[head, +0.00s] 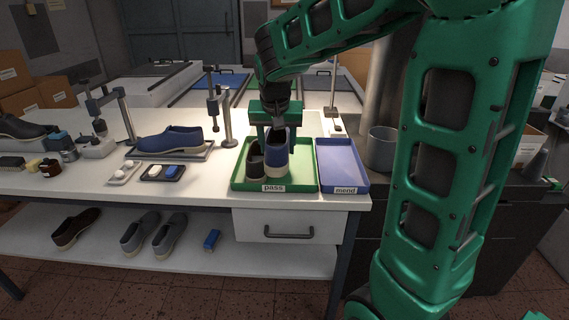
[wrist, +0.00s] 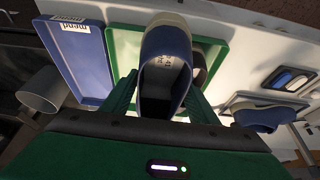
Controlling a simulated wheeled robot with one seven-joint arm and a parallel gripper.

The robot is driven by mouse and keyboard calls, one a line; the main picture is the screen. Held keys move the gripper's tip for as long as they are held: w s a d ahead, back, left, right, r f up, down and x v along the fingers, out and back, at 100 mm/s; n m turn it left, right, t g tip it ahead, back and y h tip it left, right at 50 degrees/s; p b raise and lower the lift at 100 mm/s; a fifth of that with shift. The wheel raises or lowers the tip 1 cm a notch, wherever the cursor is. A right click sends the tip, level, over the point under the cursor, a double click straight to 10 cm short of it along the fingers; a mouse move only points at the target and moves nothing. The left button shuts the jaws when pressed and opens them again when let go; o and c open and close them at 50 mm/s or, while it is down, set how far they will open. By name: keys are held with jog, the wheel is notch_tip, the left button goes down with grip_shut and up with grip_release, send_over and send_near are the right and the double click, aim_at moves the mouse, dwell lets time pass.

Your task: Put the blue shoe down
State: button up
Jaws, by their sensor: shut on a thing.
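A blue shoe (head: 277,158) is held by my gripper (head: 274,132) over the green tray labelled "pass" (head: 300,183). In the wrist view the blue shoe (wrist: 166,75) sits between my two green fingers (wrist: 160,97), its opening facing the camera. My gripper is shut on it. I cannot tell whether its sole touches the tray. A dark shoe (head: 254,161) stands in the same tray, just left of the blue shoe. Another blue shoe (head: 171,140) lies on a grey plate at the left of the table.
The blue tray labelled "mend" (head: 343,166) is empty, right of the green tray. A grey cup (head: 381,149) stands further right. A metal post stand (head: 226,127) is left of the trays. Small dishes (head: 162,173) lie near the front edge. More shoes are on the lower shelf (head: 190,262).

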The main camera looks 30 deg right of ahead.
jog(key=w+d+f, duration=0.1)
jog(key=d+f, duration=0.1)
jog(key=d, duration=0.1)
jog(key=w+d+f, duration=0.1)
jog(key=d+f, duration=0.1)
jog(key=d, duration=0.1)
jog(key=w+d+f, duration=0.2)
jog(key=d, duration=0.1)
jog(key=shift+w+f, duration=0.1)
jog(key=shift+f, duration=1.85)
jog(key=o, duration=1.3)
jog(key=shift+o, duration=0.2)
jog(key=v, duration=1.2)
jog(key=s+a+f+g+y, duration=0.1)
jog(key=s+f+g, duration=0.1)
jog(key=s, duration=1.4)
jog(key=s+a+f+g+y, duration=0.1)
jog(key=s+f, duration=0.3)
jog(key=s, duration=1.2)
jog(key=shift+s+a+g+y, duration=0.3)
jog(key=shift+a+g, duration=0.1)
jog(key=shift+a, duration=0.05)
jog(key=shift+f, duration=0.1)
